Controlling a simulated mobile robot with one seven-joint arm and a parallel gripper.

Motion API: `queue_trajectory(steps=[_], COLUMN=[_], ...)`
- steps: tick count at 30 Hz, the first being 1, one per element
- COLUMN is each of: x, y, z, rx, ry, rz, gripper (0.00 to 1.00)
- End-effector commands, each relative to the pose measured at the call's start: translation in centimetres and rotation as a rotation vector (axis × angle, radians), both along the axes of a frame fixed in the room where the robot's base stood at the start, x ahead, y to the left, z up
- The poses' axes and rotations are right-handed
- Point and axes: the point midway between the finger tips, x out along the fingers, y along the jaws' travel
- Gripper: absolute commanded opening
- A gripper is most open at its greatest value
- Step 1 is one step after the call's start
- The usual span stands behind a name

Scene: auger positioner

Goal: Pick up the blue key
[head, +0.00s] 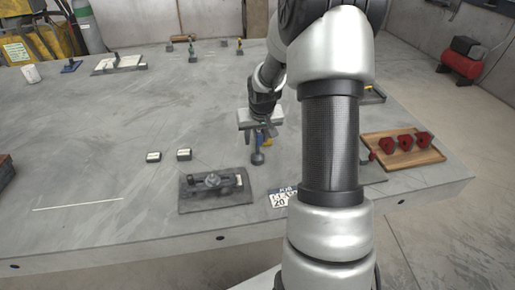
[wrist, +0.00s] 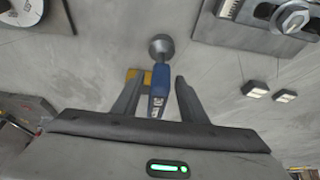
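The blue key (wrist: 159,88) has a blue handle with a pale label and a round grey end (wrist: 161,46). In the wrist view it lies between the two fingers of my gripper (wrist: 162,76). Narrow gaps show on both sides of the handle, so the fingers look open. In the head view my gripper (head: 257,130) points down over the table, and the key's blue part (head: 259,139) shows just below it. The key's grey end points toward the front of the table. I cannot tell its exact height from the table.
A yellow piece (wrist: 147,77) is close behind the key. A dark plate with a clamp (head: 213,190) lies front left, near two small blocks (head: 184,154). A wooden tray (head: 375,152) with red parts stands right. Much of the table's left side is clear.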

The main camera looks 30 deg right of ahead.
Motion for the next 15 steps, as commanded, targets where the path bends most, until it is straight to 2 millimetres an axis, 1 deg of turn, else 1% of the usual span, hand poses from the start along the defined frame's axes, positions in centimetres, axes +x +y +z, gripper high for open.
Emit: queue_trajectory(steps=[1, 3, 6, 9, 15], x=[0.1, 0.5, 0.9, 1.1, 1.1], y=[-0.2, -0.3, -0.5, -0.6, -0.6], z=[-1.1, -2.1, -3.1, -3.4, -3.4], rx=[0.001, 0.0, -0.001, -0.001, -0.002], ry=[0.003, 0.002, 0.001, 0.0, -0.001], rz=[-0.001, 0.001, 0.0, -0.002, -0.002], gripper=[0.39, 0.39, 0.39, 0.39, 0.39])
